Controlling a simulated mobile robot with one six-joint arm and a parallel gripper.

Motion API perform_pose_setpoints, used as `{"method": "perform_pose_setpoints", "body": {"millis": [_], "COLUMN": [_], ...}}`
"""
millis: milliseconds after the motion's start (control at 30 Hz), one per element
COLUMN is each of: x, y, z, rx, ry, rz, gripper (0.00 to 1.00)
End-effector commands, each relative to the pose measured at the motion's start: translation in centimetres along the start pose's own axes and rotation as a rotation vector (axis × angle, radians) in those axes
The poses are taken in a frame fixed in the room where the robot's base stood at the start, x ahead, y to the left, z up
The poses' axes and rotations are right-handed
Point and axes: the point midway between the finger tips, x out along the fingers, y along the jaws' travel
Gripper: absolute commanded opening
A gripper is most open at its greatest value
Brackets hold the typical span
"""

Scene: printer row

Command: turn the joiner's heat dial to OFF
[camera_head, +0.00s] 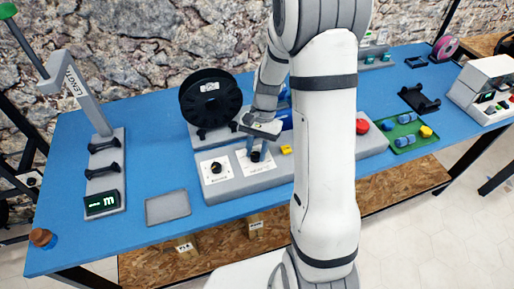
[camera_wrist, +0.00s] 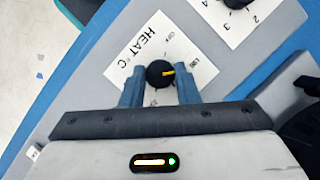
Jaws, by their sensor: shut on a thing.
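The joiner's heat dial (camera_wrist: 155,76) is a round black knob with a yellow pointer mark, on a white plate lettered HEAT °C. In the wrist view the mark points right, towards a small number label, while the OFF lettering (camera_wrist: 168,37) is above the knob. My gripper (camera_wrist: 159,82) is shut on the knob, one blue-grey finger at each side. In the head view my gripper (camera_head: 256,142) is lowered over the right-hand plate of the grey joiner panel (camera_head: 270,180), above the dial (camera_head: 255,156).
A second dial (camera_head: 215,168) sits on the plate to the left. A black spool (camera_head: 210,98) stands behind the panel. A red button (camera_head: 362,126) and a green tray (camera_head: 398,150) lie to the right. A grey tray (camera_head: 168,207) is at the front left of the blue table.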

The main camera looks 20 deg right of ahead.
Motion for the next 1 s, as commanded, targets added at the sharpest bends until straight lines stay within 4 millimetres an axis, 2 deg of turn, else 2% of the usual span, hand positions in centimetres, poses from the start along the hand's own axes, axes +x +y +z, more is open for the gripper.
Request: {"method": "perform_pose_setpoints", "body": {"millis": [1000], "x": [0.12], "y": [-0.51], "z": [0.26], "rx": [-0.859], "ry": [0.0], "rz": [0.357], "gripper": [0.05]}}
